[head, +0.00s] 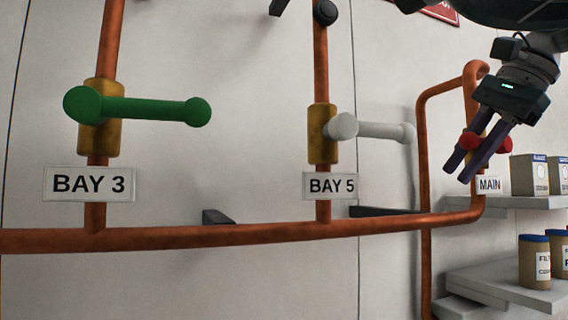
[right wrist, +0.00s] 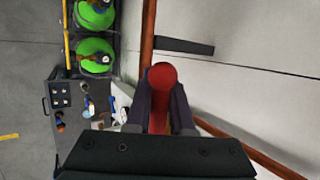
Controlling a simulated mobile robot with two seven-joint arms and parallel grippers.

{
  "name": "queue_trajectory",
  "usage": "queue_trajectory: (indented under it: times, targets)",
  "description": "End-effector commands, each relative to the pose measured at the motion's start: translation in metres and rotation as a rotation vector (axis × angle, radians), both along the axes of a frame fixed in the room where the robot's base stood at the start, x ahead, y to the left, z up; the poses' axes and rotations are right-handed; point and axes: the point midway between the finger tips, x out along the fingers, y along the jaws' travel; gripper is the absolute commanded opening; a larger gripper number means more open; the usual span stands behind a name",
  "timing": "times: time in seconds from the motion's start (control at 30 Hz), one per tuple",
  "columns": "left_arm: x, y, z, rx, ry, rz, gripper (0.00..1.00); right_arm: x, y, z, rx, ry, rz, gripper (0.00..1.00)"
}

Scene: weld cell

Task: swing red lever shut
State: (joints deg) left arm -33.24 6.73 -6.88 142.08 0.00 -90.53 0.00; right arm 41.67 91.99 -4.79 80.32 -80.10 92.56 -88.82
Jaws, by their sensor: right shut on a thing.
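The red lever (head: 505,145) is on the valve above the MAIN label (head: 489,185), at the right of the head view. It lies roughly across the pipe, with one red end on each side of my fingers. My right gripper (head: 464,172) reaches down over it and is shut on it. In the right wrist view the red lever (right wrist: 161,85) sits between the two dark fingers of the right gripper (right wrist: 161,100). The valve body is mostly hidden behind the fingers. My left gripper is not in view.
A green lever (head: 150,108) at BAY 3 and a grey lever (head: 370,129) at BAY 5 stick out from the copper pipes. Shelves (head: 500,283) with boxes (head: 530,175) and tins (head: 534,262) stand at the right. A cart (right wrist: 62,97) and green cylinders (right wrist: 94,55) show in the wrist view.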

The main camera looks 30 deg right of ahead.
Motion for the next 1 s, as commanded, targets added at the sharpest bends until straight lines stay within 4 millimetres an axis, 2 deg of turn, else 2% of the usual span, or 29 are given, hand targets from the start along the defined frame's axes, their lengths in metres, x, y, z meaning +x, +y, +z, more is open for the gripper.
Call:
queue_trajectory:
  times: [0.07,0.1,0.2,0.43,0.53,0.8,1.0]
  targets:
    - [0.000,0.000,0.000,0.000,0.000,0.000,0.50,0.000,0.001,-0.002,0.001,0.006,0.004,0.00]
    - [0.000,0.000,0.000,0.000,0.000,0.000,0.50,0.000,0.001,-0.002,0.001,0.006,0.004,0.24]
    - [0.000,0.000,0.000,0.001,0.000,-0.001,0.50,0.000,0.001,-0.001,0.001,0.005,0.002,0.33]
    - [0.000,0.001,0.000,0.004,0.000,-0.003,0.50,-0.001,0.000,0.000,0.001,0.002,0.000,0.33]
    - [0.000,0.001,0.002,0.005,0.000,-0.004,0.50,-0.004,-0.001,0.006,0.000,0.001,-0.003,0.33]
    - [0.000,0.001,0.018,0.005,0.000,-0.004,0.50,-0.034,-0.009,0.051,-0.001,0.001,-0.003,0.33]
    - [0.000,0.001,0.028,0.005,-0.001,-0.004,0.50,-0.053,-0.013,0.074,0.000,0.003,-0.001,0.33]
